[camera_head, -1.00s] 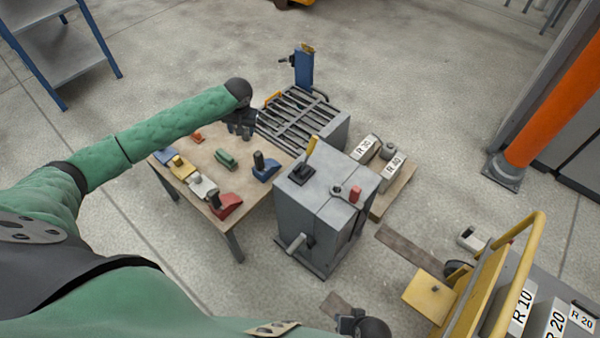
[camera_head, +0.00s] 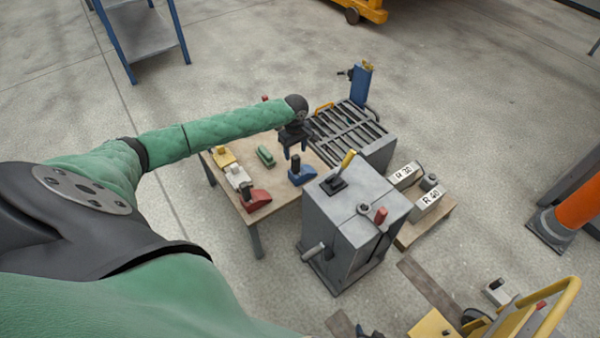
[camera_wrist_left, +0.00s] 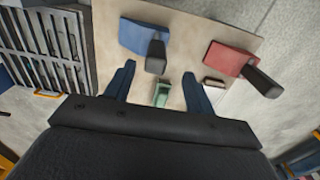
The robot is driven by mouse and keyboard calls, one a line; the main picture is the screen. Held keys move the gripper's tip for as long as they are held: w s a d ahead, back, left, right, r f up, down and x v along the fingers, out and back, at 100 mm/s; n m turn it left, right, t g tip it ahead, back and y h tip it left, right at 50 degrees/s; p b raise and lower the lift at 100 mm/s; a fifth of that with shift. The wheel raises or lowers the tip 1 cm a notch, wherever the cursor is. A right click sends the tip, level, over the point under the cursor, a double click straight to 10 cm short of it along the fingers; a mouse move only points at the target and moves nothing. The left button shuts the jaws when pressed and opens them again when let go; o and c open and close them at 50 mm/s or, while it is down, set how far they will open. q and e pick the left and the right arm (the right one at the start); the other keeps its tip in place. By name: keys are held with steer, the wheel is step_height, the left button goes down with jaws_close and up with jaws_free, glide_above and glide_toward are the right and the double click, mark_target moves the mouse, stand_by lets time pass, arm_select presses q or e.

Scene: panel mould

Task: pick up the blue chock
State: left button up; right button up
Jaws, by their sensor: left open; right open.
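The blue chock (camera_head: 303,173) with an upright black handle stands on the wooden table near its right edge, beside the grey machine. My left gripper (camera_head: 295,150) is open and empty, just above and behind the chock's handle. In the left wrist view the blue chock (camera_wrist_left: 143,37) lies beyond the open fingertips (camera_wrist_left: 158,73), its black handle pointing towards the gap between them. The fingers appear apart from it. Only a dark bit of my right gripper (camera_head: 369,332) shows at the bottom edge.
On the table (camera_head: 282,192) are a red chock (camera_head: 257,199), a white one (camera_head: 238,177), a yellow one (camera_head: 223,156) and a green block (camera_head: 265,155). The grey machine (camera_head: 350,220) and a slatted rack (camera_head: 350,135) crowd the right side. My arm hides the table's back.

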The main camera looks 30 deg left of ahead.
mark_target(296, 156)
arm_select(q)
steer(key=shift+w+a+f, duration=0.1)
steer(key=shift+w+f, duration=0.1)
steer(key=shift+f, duration=1.45)
steer(key=shift+w+a+f, duration=0.1)
steer(key=shift+w+f, duration=0.05)
steer(key=shift+f, duration=1.5)
jaws_close()
